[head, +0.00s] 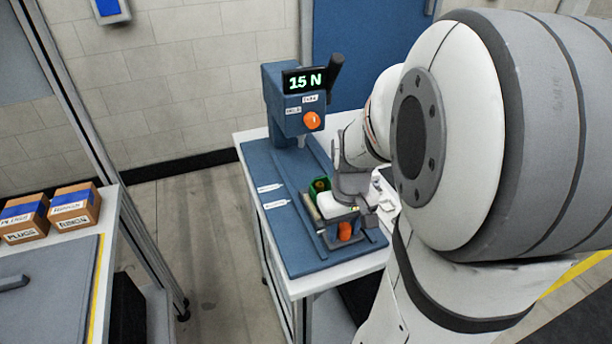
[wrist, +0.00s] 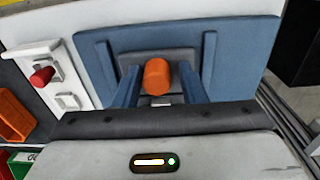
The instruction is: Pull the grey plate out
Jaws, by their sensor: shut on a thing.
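The grey plate (wrist: 130,72) lies flat on the blue fixture base between two raised blue rails in the wrist view. An orange knob (wrist: 158,76) stands up from it. In the head view, the knob (head: 345,231) shows near the front end of the base, below my wrist. My gripper (head: 346,220) is there and shut on the knob.
A blue press with a "15 N" display (head: 304,80) stands at the back of the base. A white panel with a red knob (wrist: 42,76) lies left in the wrist view. Cardboard boxes (head: 75,208) sit on another bench.

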